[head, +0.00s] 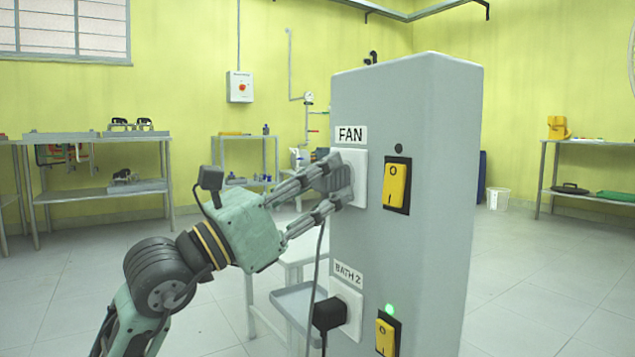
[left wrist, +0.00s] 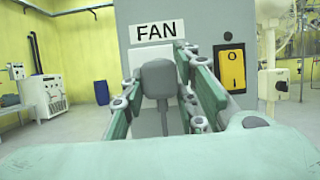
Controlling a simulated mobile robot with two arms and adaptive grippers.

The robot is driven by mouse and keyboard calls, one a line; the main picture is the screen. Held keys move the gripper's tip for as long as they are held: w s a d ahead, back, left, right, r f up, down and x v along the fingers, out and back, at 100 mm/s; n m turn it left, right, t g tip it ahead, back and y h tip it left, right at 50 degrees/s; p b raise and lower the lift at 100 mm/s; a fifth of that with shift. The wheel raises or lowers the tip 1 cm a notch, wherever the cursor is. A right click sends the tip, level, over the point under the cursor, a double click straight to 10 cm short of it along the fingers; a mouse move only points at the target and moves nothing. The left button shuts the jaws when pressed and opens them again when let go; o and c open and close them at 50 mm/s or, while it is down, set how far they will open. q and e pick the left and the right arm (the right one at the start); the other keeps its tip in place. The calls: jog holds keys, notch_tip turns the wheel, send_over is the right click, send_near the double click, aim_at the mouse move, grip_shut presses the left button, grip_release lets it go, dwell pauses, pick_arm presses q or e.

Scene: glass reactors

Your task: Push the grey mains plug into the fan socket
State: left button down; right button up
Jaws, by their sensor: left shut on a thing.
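The grey mains plug (left wrist: 158,84) is between the two fingers of my left gripper (head: 343,182), which is shut on it. In the head view the fingers largely hide the plug, and its cable (head: 318,265) hangs down below them. The white fan socket (head: 359,163) is on the side of the grey pillar, under the FAN label (head: 350,135). The plug is right in front of the socket plate, roughly level with it. I cannot tell whether its pins are in the holes. My right gripper is not in view.
The grey pillar (head: 440,200) carries a yellow fan switch (head: 396,185) beside the socket. Below, a black plug (head: 329,314) is in the BATH 2 socket (head: 350,305), near a yellow switch (head: 385,338) with a green light.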

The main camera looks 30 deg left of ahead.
pick_arm(q)
jog(key=c, duration=1.7)
grip_release()
jog(key=shift+w, duration=0.2)
jog(key=o, duration=0.4)
jog(key=shift+w+d, duration=0.1)
jog(key=shift+d, duration=0.05)
jog(key=shift+f, duration=0.1)
jog(key=shift+s+a+b, duration=0.75)
jog(key=shift+s+b, duration=0.05)
jog(key=shift+s, duration=0.55)
jog(key=shift+s+a+b, duration=0.7)
jog(key=shift+s+b, duration=0.1)
jog(key=shift+s, duration=0.6)
jog(key=shift+s+a+b, duration=0.75)
jog(key=shift+s+b, duration=0.05)
jog(key=shift+s, duration=0.55)
